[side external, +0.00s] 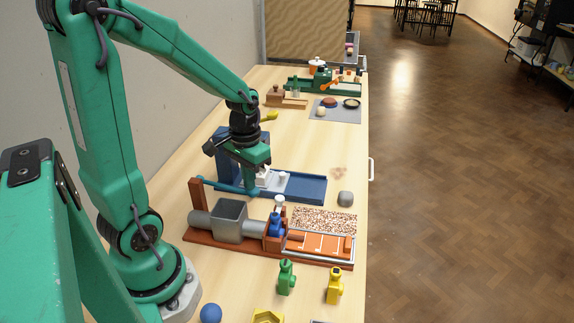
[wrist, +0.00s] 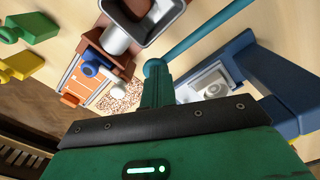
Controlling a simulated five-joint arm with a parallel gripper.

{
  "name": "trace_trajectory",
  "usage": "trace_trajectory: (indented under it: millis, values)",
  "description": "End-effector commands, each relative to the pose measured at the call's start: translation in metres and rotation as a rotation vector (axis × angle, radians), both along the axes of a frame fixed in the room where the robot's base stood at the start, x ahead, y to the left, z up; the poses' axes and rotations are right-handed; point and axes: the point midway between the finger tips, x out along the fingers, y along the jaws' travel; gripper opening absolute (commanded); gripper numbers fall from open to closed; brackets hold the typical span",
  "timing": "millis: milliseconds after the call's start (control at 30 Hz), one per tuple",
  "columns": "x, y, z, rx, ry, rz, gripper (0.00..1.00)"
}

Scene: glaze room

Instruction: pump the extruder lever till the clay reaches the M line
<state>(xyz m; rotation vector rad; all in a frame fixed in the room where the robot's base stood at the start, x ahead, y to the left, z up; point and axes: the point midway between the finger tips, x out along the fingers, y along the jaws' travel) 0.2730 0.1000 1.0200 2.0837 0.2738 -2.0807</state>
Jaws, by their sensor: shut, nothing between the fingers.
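The extruder has a grey hopper (side external: 230,221) on a red-brown base (side external: 205,240). Its teal lever (side external: 225,186) runs from a brown post (side external: 197,196) to the right, nearly level; in the wrist view the lever (wrist: 205,32) ends in a round knob. My gripper (side external: 258,172) is shut and empty above the lever's free end; in the wrist view its fingers (wrist: 156,84) are right at that knob, but contact is unclear. A short orange-brown stub, seemingly clay (side external: 296,237), shows at the outlet. White lines mark the orange track (side external: 325,246); their letters are unreadable.
A blue press with a tray (side external: 308,188) stands close behind the extruder, near my gripper. A grey lump (side external: 345,198) lies to its right. Green (side external: 286,278) and yellow (side external: 334,286) pieces and a blue ball (side external: 211,313) are in front.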

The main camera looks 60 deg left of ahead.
Motion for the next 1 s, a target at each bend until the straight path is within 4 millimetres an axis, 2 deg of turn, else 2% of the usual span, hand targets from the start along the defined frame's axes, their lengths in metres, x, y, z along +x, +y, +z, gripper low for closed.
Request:
trace_trajectory:
  millis: [1000]
  values:
    - [0.000, 0.000, 0.064, 0.000, 0.000, 0.000, 0.00]
